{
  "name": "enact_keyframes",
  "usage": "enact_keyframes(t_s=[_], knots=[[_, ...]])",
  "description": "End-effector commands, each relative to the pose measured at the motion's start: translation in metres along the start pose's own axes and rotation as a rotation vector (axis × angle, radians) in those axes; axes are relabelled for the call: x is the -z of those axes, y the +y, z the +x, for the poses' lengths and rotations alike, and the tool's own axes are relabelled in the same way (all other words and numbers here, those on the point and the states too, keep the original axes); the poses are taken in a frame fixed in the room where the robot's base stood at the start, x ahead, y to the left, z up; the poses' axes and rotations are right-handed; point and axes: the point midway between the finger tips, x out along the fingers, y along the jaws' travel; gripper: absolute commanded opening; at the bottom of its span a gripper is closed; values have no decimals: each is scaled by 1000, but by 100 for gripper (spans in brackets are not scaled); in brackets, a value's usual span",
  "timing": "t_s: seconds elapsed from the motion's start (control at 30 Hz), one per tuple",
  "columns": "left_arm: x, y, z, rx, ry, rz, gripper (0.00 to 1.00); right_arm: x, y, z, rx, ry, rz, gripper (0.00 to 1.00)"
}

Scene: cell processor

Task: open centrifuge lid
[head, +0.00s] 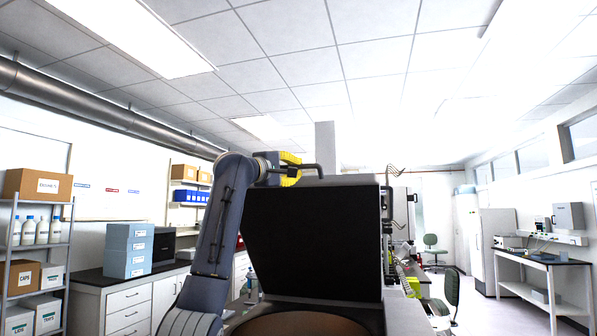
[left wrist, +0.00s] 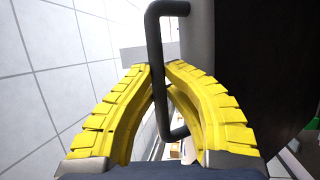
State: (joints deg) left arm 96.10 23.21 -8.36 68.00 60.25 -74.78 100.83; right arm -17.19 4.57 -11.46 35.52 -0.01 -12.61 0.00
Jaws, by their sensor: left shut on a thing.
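The centrifuge lid (head: 315,240) stands raised in the head view, its dark inner face toward me. Below it is the brownish round top of the centrifuge (head: 300,326), cut off by the lower picture edge. A dark bar handle (head: 318,171) sits at the lid's top edge; it also shows in the left wrist view (left wrist: 153,35). My left gripper (head: 291,168) is at this handle. In the left wrist view its yellow fingers (left wrist: 158,75) are closed around the bar. My right gripper is not in view.
At left are a shelf with boxes and bottles (head: 40,230) and a counter with stacked blue boxes (head: 128,250). Green chairs (head: 452,290) and a bench (head: 545,262) stand to the right. Open floor lies between the chairs and the bench.

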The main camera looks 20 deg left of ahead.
Motion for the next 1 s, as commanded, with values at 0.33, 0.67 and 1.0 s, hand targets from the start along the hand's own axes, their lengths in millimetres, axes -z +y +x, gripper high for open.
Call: enact_keyframes(t_s=[0.33, 0.67, 1.0], knots=[[0, -1, 1, 1, -1, 0, 13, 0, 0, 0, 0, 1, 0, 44], [0, -1, 0, 2, 0, 0, 36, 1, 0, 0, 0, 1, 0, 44], [1, -2, -3, 3, 2, 0, 36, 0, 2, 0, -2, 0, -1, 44]])
